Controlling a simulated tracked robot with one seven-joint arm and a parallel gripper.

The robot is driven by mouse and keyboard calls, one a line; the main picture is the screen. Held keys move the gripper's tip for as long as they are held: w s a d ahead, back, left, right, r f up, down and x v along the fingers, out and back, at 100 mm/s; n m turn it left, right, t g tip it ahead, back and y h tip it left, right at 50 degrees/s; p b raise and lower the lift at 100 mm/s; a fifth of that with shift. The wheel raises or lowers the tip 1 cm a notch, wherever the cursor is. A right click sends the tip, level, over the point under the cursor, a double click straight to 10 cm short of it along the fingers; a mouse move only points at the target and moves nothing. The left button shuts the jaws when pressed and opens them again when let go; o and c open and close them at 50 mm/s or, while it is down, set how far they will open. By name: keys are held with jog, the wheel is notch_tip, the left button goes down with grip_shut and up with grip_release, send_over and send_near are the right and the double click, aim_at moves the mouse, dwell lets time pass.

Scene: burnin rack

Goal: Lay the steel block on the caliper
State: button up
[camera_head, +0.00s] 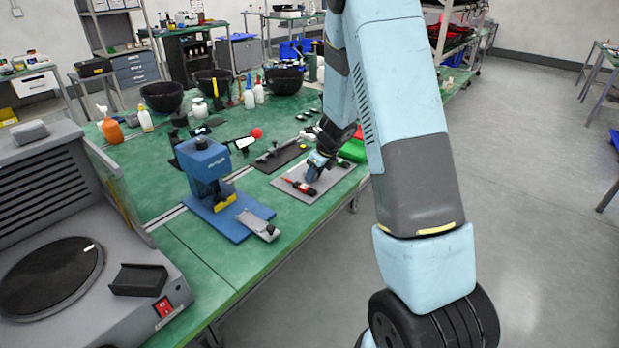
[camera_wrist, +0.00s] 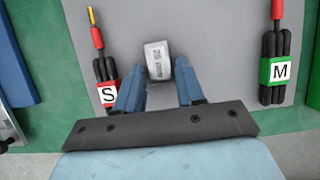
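The steel block (camera_wrist: 158,60), a small light-grey block with dark markings, lies on a grey mat (camera_wrist: 215,30) in the wrist view. My gripper (camera_wrist: 160,68) is open, with its two blue fingertips at the block's left and right sides and visible gaps between. In the head view my gripper (camera_head: 317,168) is low over the same grey mat (camera_head: 298,191), and I cannot make out the block there. A long, thin grey tool, probably the caliper (camera_head: 268,154), lies on a dark mat beyond the grey mat; it is too small to be sure.
A blue press (camera_head: 205,165) on a blue base stands left of the mat. A red ball (camera_head: 256,133) and bowls (camera_head: 162,97) are farther back.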

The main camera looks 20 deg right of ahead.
grip_shut()
